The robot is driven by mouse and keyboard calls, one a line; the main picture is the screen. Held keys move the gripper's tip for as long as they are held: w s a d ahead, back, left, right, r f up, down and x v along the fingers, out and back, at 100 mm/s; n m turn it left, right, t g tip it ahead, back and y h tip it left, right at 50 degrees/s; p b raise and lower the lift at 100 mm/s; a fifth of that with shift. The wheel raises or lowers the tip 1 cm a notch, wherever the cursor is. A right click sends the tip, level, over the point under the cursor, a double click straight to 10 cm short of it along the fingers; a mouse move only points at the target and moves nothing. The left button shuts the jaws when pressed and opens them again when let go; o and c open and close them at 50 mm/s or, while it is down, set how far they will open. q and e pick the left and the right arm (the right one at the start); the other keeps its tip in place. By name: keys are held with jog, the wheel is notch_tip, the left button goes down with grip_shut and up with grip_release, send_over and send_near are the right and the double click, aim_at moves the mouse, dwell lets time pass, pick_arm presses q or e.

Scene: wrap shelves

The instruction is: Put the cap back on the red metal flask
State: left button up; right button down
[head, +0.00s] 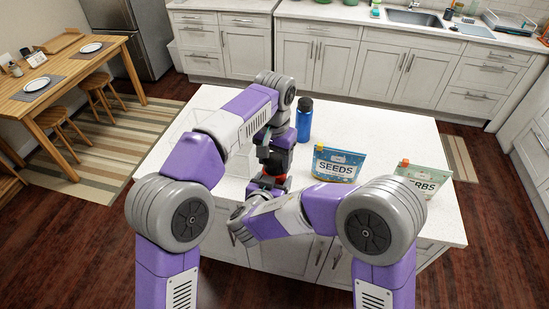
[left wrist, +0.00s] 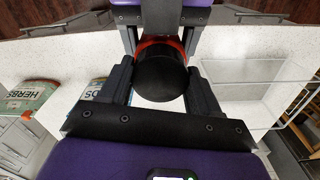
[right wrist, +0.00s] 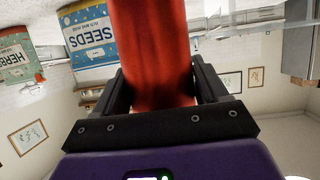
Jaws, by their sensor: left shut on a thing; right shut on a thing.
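The red metal flask (head: 275,166) is upright near the front of the white island, mostly hidden by my arms in the head view. Its red body (right wrist: 153,45) fills the middle of the right wrist view, between the fingers of my right gripper (head: 266,182), which is shut on it. My left gripper (head: 275,150) is above and shut on the round black cap (left wrist: 162,78). In the left wrist view a red-orange rim of the flask (left wrist: 160,43) shows just behind the cap. The cap is over the flask's top; whether it touches or is seated I cannot tell.
A blue bottle (head: 304,119) with a dark lid stands behind. A SEEDS pouch (head: 337,164) and a HERBS pouch (head: 414,178) stand to the right. A clear open bin (left wrist: 255,90) is on the other side of the flask. The island's back right is clear.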

pick_arm(q)
jog(key=m, duration=0.3)
jog(key=shift+m, duration=0.3)
jog(key=o, duration=1.2)
jog(key=shift+r, duration=2.3)
jog(key=shift+c, duration=0.5)
